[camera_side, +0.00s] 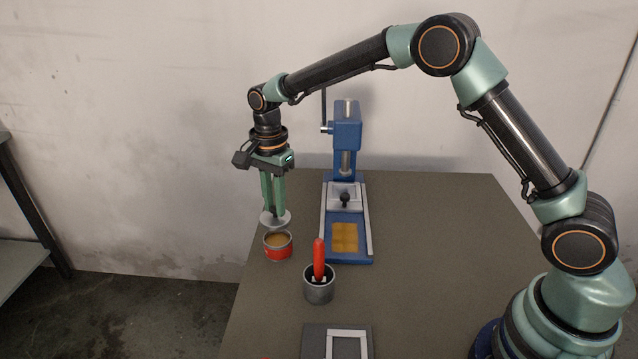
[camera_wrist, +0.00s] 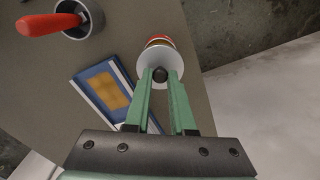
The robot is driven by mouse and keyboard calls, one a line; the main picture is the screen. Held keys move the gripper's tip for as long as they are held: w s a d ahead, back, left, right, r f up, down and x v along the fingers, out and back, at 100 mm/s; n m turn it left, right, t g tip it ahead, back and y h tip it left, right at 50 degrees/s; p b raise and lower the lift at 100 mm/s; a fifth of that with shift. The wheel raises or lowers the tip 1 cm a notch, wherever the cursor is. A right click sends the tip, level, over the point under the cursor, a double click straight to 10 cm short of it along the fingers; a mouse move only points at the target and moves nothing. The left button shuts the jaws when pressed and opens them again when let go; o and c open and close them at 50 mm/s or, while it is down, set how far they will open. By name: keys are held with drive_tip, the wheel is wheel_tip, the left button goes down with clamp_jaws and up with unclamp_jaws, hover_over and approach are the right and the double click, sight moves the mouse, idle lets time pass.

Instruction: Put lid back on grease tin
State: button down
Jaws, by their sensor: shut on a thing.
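The grease tin (camera_side: 278,246) is a red can with tan grease inside, open at the top, standing upright near the table's left edge. My gripper (camera_side: 274,213) points down and is shut on the lid (camera_side: 268,221), a pale grey disc. In the wrist view the lid (camera_wrist: 148,63) has a dark knob (camera_wrist: 160,75) between my green fingertips. The lid is held above the tin and apart from it in the side view.
A blue press (camera_side: 345,220) with a yellow plate stands right of the tin. A grey cup (camera_side: 319,289) holding a red-handled tool is in front of it. A dark pad with a white frame (camera_side: 347,342) lies nearer. The table's right side is clear.

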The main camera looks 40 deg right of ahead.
sight(276, 218)
drive_tip(key=shift+f, duration=2.35)
drive_tip(key=shift+f, duration=0.15)
idle(0.5)
drive_tip(key=c, duration=0.7)
unclamp_jaws()
drive_tip(key=o, duration=0.5)
drive_tip(key=shift+r, duration=3.5)
